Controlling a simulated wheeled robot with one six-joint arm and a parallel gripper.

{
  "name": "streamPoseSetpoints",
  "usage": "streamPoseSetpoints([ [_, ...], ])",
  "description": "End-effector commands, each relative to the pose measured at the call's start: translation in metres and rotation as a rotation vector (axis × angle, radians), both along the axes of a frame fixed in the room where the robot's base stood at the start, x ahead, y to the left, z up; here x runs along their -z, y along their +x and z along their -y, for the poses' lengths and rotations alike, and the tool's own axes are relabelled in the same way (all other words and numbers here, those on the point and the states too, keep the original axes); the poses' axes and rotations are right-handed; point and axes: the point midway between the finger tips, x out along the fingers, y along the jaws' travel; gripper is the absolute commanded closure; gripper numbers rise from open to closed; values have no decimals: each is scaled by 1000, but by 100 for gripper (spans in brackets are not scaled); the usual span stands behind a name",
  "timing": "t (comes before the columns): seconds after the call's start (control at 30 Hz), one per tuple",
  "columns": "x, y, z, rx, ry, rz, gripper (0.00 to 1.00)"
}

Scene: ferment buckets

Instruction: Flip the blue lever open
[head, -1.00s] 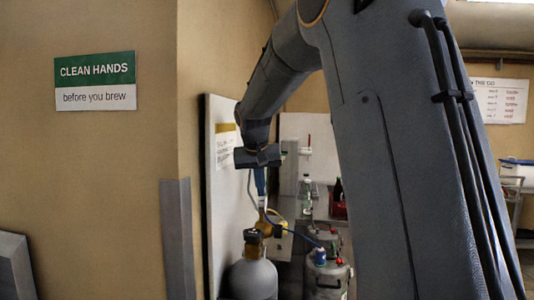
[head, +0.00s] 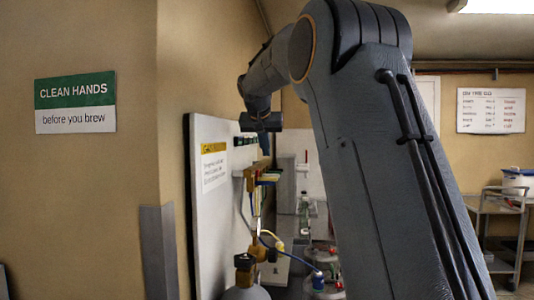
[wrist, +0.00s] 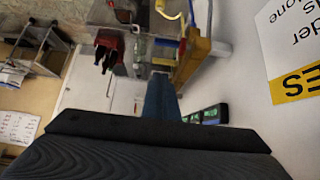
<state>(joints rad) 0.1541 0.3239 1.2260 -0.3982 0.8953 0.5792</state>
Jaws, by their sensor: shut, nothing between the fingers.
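My gripper (head: 264,150) is shut and empty, its blue fingers pointing down beside the white wall panel. In the wrist view the gripper (wrist: 161,82) points toward a brass and yellow manifold (wrist: 192,60), with a visible gap between them. The manifold (head: 250,178) sticks out from the panel below the gripper in the head view. Small coloured parts sit on it, one of them bluish, but they are too small to tell which is the blue lever or how it is turned.
The white panel (head: 207,215) stands close on the left, with a yellow-headed notice. A small box with green displays (wrist: 207,114) is fixed beside the gripper. A grey gas cylinder (head: 245,293) stands below. A red crate with bottles (wrist: 108,42) is farther off.

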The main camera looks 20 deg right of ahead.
Motion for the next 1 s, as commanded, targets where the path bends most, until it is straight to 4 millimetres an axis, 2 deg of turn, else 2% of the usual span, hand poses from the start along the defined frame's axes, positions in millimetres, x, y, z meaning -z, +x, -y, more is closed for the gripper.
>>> streamPoseSetpoints([
  [0.4, 58, 47, 33, 0, 2, -5, 100],
  [0.7, 91, 45, 31, -1, 1, -2, 100],
  [1.0, 96, 45, 31, -1, 1, -1, 100],
])
